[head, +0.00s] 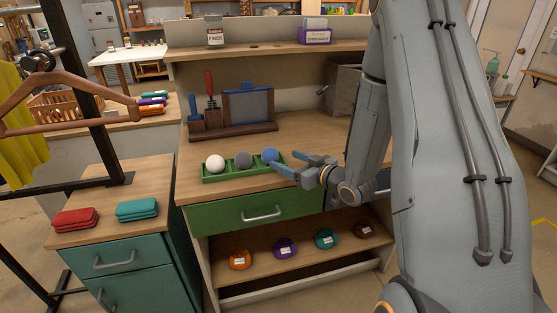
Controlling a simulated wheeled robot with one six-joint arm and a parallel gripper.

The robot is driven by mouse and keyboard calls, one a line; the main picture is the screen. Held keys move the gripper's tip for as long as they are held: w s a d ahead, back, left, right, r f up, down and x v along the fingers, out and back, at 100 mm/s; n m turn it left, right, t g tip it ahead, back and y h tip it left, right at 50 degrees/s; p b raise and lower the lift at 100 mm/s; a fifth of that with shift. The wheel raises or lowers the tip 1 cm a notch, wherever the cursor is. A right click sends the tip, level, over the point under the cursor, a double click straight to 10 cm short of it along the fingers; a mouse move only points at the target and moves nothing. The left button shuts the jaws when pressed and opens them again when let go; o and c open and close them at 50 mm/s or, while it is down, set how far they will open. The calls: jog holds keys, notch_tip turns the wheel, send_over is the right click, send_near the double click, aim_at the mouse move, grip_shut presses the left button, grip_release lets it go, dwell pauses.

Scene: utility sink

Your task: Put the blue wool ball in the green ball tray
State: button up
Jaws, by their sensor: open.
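The green ball tray (213,180) lies on the wooden worktop, near its front edge. A white ball (215,163) sits at its left and a grey ball (243,160) in its middle. The blue wool ball (270,155) is at the right end of the tray and appears to rest in it. My gripper (286,162) is open, just right of and in front of the blue ball, with its fingers pointing left towards it. The fingers hide part of the tray's right end. I cannot tell whether a finger touches the ball.
A tool rack (232,112) with a brush, a trowel and a dark panel stands behind the tray. A green drawer (255,210) is below the worktop, above a shelf with several coloured discs. Red (76,218) and teal (137,209) folded stacks lie on the left cabinet.

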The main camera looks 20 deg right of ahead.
jog(key=s+a+r+m+g+h, duration=0.1)
jog(key=s+g, duration=0.3)
jog(key=s, duration=0.5)
jog(key=s+a+r+m+g+h, duration=0.1)
jog(key=s+m+g+h, duration=0.1)
jog(key=s, duration=0.7)
jog(key=s+a+r+m+g+h, duration=0.1)
jog(key=s+a+m+g+h, duration=0.1)
jog(key=s+g, duration=0.5)
jog(key=shift+s+h, duration=0.8)
jog(key=shift+s, duration=0.35)
